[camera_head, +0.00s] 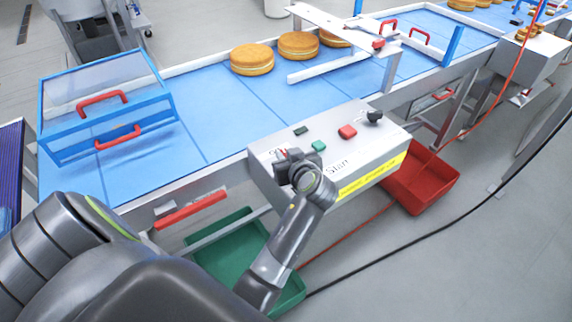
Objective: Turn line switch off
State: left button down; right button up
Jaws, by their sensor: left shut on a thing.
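A grey control box (262,163) with a yellow label strip stands at the near side of the conveyor. My left gripper (288,160) is at the left end of its top face, shut on a small control there that I take to be the line switch. The gripper covers nearly all of this control, so its position cannot be read. On the same face are a green button (318,146), a red button (347,132), a black knob (374,117) and a small dark green part (301,130). My right gripper is not in view.
The blue conveyor belt (215,106) carries round cakes (252,59) behind the box. A blue-framed guard with red handles (102,103) covers its left end. A green crate (226,259) and a red crate (418,191) stand below. Cables cross the floor at right.

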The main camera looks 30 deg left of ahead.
pick_arm(q)
jog(key=shift+w+n+g+y+b, duration=0.1)
jog(key=shift+n+g+y+b, duration=0.6)
jog(key=shift+n+g+b, duration=0.6)
jog(key=c, duration=1.3)
grip_release()
